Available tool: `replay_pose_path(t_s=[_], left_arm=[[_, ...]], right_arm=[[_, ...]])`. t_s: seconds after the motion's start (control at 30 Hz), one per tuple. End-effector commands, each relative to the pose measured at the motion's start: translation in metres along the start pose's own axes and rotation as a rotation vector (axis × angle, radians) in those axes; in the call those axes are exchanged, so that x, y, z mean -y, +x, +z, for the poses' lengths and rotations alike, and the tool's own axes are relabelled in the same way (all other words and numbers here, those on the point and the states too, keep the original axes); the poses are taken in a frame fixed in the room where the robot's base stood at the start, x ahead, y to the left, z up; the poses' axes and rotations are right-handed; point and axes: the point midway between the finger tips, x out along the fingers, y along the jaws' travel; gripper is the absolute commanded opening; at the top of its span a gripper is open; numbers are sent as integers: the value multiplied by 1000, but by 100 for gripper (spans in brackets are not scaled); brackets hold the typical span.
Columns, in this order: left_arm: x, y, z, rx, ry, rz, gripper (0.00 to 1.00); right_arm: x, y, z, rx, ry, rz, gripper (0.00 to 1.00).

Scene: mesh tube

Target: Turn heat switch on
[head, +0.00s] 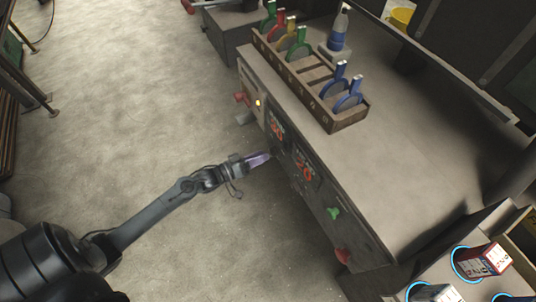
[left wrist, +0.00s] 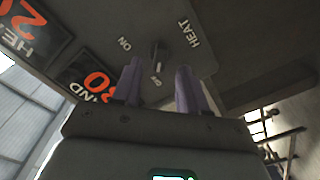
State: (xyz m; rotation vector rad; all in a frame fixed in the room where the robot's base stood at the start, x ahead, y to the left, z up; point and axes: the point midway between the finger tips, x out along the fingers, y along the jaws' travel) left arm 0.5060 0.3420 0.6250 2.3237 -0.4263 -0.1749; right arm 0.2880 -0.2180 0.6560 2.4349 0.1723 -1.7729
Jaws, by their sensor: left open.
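The heat switch (left wrist: 161,56) is a small dark knob on the grey front panel (left wrist: 215,50) in the left wrist view. The word HEAT is printed to its right, ON to its left, and a partly covered label sits just below it. I cannot tell surely which label it points to. My left gripper (left wrist: 161,88) is open and empty, its two purple fingers either side of the switch in the picture; contact is not clear. In the head view the left gripper (head: 262,159) is at the bench's front face. The switch is too small to make out there. My right gripper is not in view.
Red-digit displays (head: 303,172) sit on the bench front. A red knob (head: 241,97), a green knob (head: 333,212) and a lower red knob (head: 343,255) stick out from it. A wooden rack (head: 345,122) with coloured-handled tools stands on top. The floor (head: 130,120) at left is clear.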

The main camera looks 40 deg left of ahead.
Motion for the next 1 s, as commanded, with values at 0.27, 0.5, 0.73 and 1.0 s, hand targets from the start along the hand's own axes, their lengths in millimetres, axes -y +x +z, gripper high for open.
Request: replay_pose_path(t_s=[0.27,0.5,0.73,1.0], left_arm=[[1,31,1,0,0,0,43],[0,38,0,1,0,0,43],[0,38,0,0,0,0,36],[-1,38,0,0,0,0,6]], right_arm=[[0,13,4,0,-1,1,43],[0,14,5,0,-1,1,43],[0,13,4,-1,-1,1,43],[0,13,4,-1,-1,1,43]])
